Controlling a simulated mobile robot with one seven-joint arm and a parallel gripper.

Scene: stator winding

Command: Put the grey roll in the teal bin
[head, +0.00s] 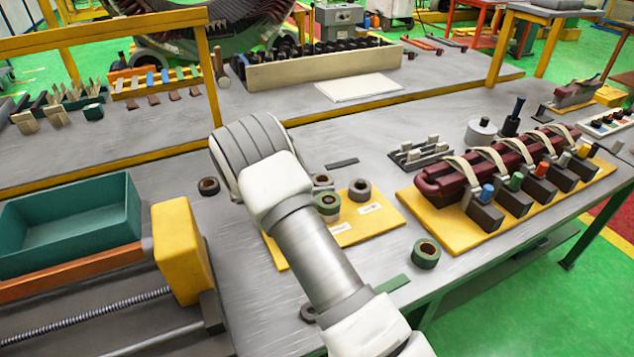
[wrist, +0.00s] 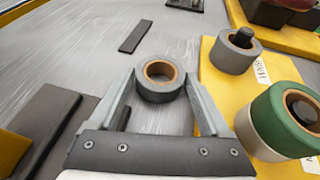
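The dark grey roll with a tan core (wrist: 160,78) lies flat on the grey bench between the fingertips of my gripper (wrist: 160,84). The fingers flank it closely; I cannot tell whether they press on it. In the head view this appears to be the roll (head: 322,180) beside the yellow board, partly hidden; my arm hides the fingers there. Another, lighter grey roll (head: 359,189) sits on the board and also shows in the wrist view (wrist: 234,52). The teal bin (head: 72,228), open-topped, stands at the left of the head view; its visible inside is empty.
A green roll (head: 328,203) stacked on a pale one sits on the yellow board (head: 385,222). A dark roll (head: 209,186) lies left of my arm. A yellow block (head: 178,248) stands beside the bin. A flat dark bar (head: 342,163) lies behind the rolls.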

